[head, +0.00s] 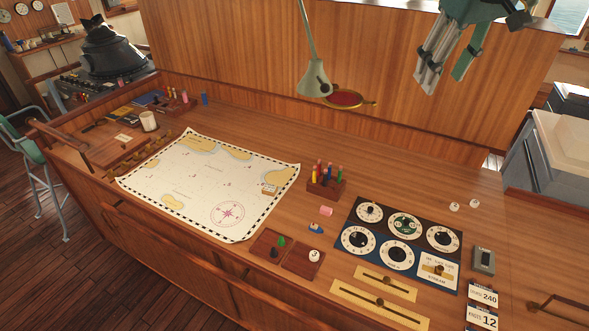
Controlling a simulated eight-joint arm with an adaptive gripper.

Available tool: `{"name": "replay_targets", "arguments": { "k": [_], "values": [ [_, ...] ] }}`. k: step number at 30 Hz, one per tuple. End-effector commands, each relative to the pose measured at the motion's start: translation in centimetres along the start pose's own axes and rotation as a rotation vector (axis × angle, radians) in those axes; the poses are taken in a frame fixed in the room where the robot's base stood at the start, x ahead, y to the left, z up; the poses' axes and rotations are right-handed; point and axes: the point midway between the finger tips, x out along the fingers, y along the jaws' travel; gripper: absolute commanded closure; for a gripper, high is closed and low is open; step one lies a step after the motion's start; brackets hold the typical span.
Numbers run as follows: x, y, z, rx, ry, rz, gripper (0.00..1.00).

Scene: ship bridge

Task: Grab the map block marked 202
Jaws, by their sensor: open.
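My gripper (446,80) hangs open and empty at the top right, fingers pointing down, high above the wooden desk and well apart from its items. A large chart (190,187) lies on the desk at the left of centre. A small pale block (269,189) sits on the chart near its right edge. Its marking is too small to read, so I cannot tell whether it says 202. No other block with a readable 202 shows.
A lamp (314,78) and a ringed magnifier (345,98) hang over the desk's back. Placards reading 240 (484,296) and 12 (482,319) lie lower right.

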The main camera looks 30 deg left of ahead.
Motion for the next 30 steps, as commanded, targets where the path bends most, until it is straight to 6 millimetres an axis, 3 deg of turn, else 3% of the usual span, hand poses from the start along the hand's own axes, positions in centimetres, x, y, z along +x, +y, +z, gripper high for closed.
{"name": "replay_targets", "arguments": {
  "k": [3,17,30],
  "values": [
    [0.7,-0.9,-2.9,-0.054,-0.015,-0.016,0.56],
    [4.0,-5.5,-12.8,-0.263,-0.069,-0.077,0.56],
    [8.3,-11.9,-21.3,-0.463,-0.119,-0.136,0.56]
  ]
}}
